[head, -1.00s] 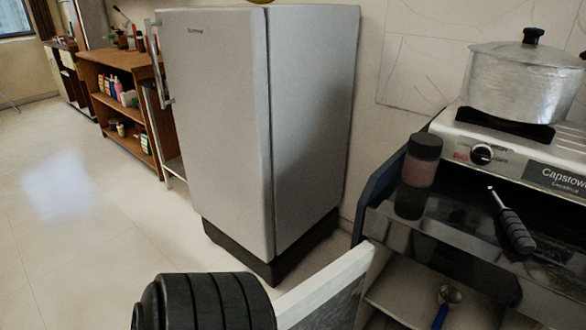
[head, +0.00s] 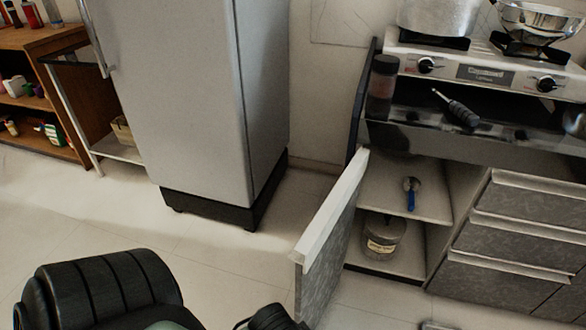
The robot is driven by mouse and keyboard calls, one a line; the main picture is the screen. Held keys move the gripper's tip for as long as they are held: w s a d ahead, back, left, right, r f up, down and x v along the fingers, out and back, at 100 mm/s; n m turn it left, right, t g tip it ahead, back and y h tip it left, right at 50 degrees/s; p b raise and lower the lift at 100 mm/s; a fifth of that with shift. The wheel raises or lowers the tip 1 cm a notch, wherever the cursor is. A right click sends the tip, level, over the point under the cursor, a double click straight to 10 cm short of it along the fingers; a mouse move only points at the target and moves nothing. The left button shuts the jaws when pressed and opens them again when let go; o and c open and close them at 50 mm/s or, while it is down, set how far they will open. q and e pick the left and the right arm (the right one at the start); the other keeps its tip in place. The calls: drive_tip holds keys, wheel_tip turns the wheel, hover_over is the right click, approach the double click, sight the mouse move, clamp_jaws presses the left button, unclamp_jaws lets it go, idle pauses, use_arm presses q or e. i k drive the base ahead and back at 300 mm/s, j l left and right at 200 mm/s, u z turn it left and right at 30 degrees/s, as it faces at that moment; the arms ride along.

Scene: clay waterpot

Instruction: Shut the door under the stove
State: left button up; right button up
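The cabinet door (head: 330,250) under the stove (head: 470,70) stands wide open, sticking out toward me from the left side of the cabinet. Its top edge is pale and its face is mottled grey. The open cabinet (head: 405,190) shows a shelf with a blue-handled utensil (head: 410,194) and a tub (head: 384,238) below. Black ribbed parts of my arm show at the lower left and the bottom middle, the latter close to the door's near edge. No gripper fingers are clearly visible.
A grey fridge (head: 190,100) on a black base stands left of the cabinet. Closed drawers (head: 520,240) are to the right. Floor is clear between fridge and door.

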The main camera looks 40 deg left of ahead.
sight(319, 255)
drive_tip(key=j, duration=0.4)
drive_tip(key=k+j, duration=0.15)
drive_tip(key=j, duration=0.6)
drive_tip(key=j+z, duration=0.1)
drive_tip(key=j, duration=0.6)
drive_tip(key=k, duration=0.1)
